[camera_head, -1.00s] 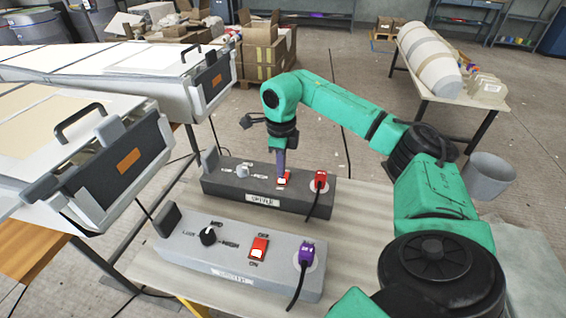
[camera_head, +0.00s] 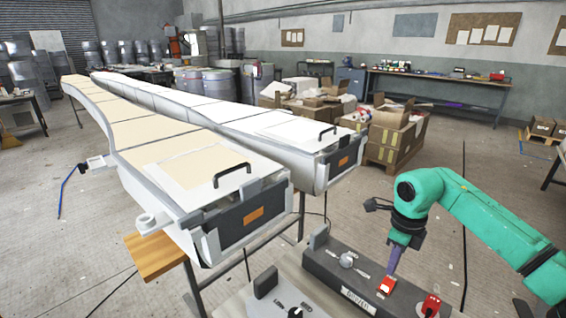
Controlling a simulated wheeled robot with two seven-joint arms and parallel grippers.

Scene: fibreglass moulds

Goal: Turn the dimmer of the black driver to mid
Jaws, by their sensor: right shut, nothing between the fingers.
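The black driver (camera_head: 323,275) is a long dark box at the lower right, with a label on its front. Its dimmer knob (camera_head: 347,258) is light grey and sits toward the box's left end; its setting is too small to read. A red rocker switch (camera_head: 386,286) is further right, and a red plug (camera_head: 431,304) is near the right end. My right gripper (camera_head: 390,274) has purple fingers, shut and empty. It points down just over or at the red switch, right of the knob; contact cannot be told. My left gripper is not in view.
A grey driver with a black knob (camera_head: 295,312) is partly cut off by the bottom edge. Long cream and white moulds (camera_head: 190,150) stand left of the drivers. Cardboard boxes (camera_head: 392,138) and a workbench (camera_head: 440,76) are behind, with open floor between.

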